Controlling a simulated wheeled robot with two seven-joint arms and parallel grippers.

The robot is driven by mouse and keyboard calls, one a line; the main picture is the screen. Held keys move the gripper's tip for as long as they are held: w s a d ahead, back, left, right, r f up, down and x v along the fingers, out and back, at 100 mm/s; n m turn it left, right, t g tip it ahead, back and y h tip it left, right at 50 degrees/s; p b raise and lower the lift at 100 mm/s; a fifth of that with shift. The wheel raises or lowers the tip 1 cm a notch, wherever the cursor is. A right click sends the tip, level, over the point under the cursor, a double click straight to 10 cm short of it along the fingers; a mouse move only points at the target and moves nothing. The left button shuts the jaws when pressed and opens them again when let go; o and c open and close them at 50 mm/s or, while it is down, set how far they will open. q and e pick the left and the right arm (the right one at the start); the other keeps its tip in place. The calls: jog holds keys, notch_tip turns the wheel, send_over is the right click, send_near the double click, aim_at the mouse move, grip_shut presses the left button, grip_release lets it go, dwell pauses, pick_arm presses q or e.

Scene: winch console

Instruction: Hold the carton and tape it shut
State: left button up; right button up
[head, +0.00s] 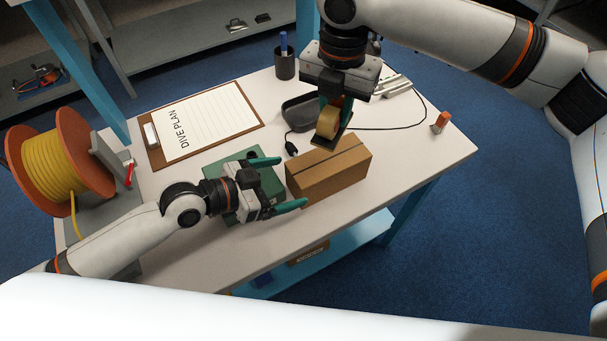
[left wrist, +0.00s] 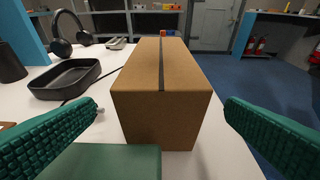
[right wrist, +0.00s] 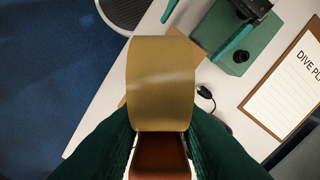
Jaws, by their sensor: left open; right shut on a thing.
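The brown carton (head: 328,172) stands on the white table, with a dark seam running along its top. It also fills the middle of the left wrist view (left wrist: 165,95). My left gripper (head: 292,184) is open, its green fingers pointing at the carton's near end; they appear apart from it in the left wrist view. My right gripper (head: 331,128) is shut on a roll of tan tape (head: 328,122), above the far side of the carton in the head view. The tape roll (right wrist: 161,82) hides most of the carton in the right wrist view.
A green box (head: 268,180) lies beside my left gripper. A black tray (head: 299,113) and a cable sit behind the carton. A clipboard (head: 205,122), a pen cup (head: 285,66), a yellow cable reel (head: 50,165) and an orange-topped item (head: 440,121) are around the table.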

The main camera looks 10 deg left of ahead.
aim_at(309, 177)
pick_arm(q)
jog(key=x, duration=0.7)
jog(key=shift+c, duration=0.5)
jog(key=c, duration=1.1)
jog(key=shift+o, duration=0.2)
pick_arm(e)
jog(key=d+m, duration=0.1)
jog(key=w+d+f+m, duration=0.1)
jog(key=m, duration=0.1)
jog(key=shift+w+f+m, duration=0.15)
jog(key=shift+f+m, duration=0.1)
jog(key=shift+m, duration=0.05)
jog(key=shift+w+d+f+m, duration=0.35)
jog(key=shift+d+f+m, duration=0.1)
jog(key=shift+m, duration=0.45)
jog(key=shift+w+d+f+m, duration=0.3)
jog(key=shift+d+m, duration=0.15)
jog(key=shift+m, duration=0.45)
